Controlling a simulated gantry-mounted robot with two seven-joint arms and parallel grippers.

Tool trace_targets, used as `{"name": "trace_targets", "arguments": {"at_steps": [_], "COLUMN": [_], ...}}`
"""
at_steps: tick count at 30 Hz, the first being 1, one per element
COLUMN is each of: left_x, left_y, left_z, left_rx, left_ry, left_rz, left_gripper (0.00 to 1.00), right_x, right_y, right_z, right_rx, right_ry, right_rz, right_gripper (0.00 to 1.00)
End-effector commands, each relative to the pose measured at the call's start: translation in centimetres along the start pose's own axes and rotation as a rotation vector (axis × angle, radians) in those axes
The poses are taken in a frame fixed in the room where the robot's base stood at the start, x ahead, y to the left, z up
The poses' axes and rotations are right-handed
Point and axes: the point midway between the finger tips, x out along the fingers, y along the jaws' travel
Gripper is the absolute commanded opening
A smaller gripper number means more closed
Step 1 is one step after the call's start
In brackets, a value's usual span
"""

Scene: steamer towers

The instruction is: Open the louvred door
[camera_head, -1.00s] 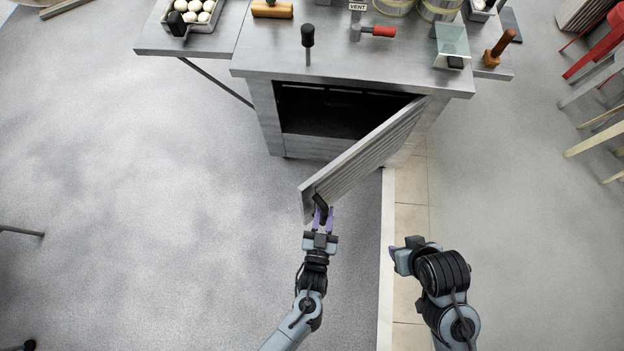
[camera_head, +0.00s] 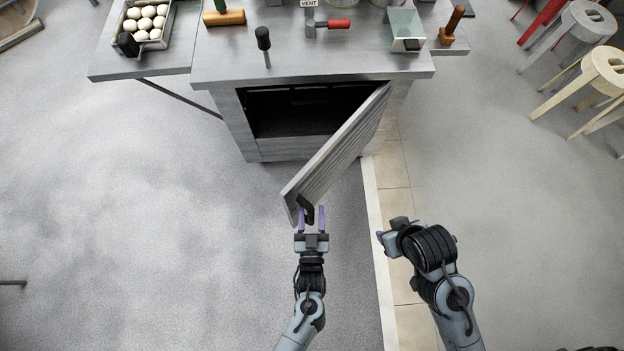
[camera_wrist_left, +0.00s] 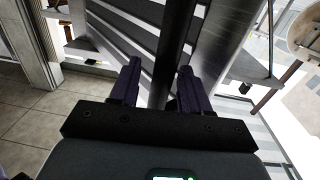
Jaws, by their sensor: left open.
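The louvred door (camera_head: 338,152) of the grey metal cabinet stands partly open, hinged at the cabinet's right side and swung out toward me. A dark handle (camera_head: 307,213) is at its free end. My left gripper (camera_head: 311,218) is open at this end, its purple fingertips on either side of the handle. In the left wrist view, the dark upright handle bar (camera_wrist_left: 168,55) runs between the two open fingers (camera_wrist_left: 158,82); I cannot tell whether they touch it. My right gripper (camera_head: 383,240) is apart from the door, to the right; its fingers are mostly hidden.
The cabinet's dark interior (camera_head: 300,110) shows behind the door. Stools (camera_head: 600,70) stand at right. The floor at left is clear.

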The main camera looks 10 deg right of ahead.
Motion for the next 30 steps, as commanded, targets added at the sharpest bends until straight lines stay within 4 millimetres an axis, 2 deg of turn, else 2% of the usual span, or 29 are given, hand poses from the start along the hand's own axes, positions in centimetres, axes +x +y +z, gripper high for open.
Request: {"name": "trace_targets", "arguments": {"at_steps": [5, 12, 18, 24, 30], "left_x": [-1.9, -6.1, -8.9, -10.2, -10.4], "left_y": [0.1, 0.1, 0.2, 0.2, 0.2], "left_z": [-0.1, -0.1, -0.1, -0.1, -0.1], "left_rx": [0.000, 0.000, -0.001, -0.001, -0.001], "left_ry": [-0.002, -0.002, -0.002, 0.000, 0.001], "left_rz": [0.000, 0.002, 0.002, 0.002, 0.002], "left_gripper": [0.47, 0.47, 0.47, 0.47, 0.47], "right_x": [-0.5, -1.2, -1.5, -1.6, -1.6], "right_y": [0.1, 0.2, 0.2, 0.2, 0.1], "right_z": [-0.1, -0.3, -0.4, -0.5, -0.5], "right_rx": [-0.001, -0.006, -0.006, -0.006, -0.003], "right_ry": [0.000, -0.001, -0.001, -0.001, 0.000], "right_rz": [0.001, 0.005, 0.005, 0.005, 0.003], "right_gripper": [0.43, 0.43, 0.43, 0.43, 0.43]}}
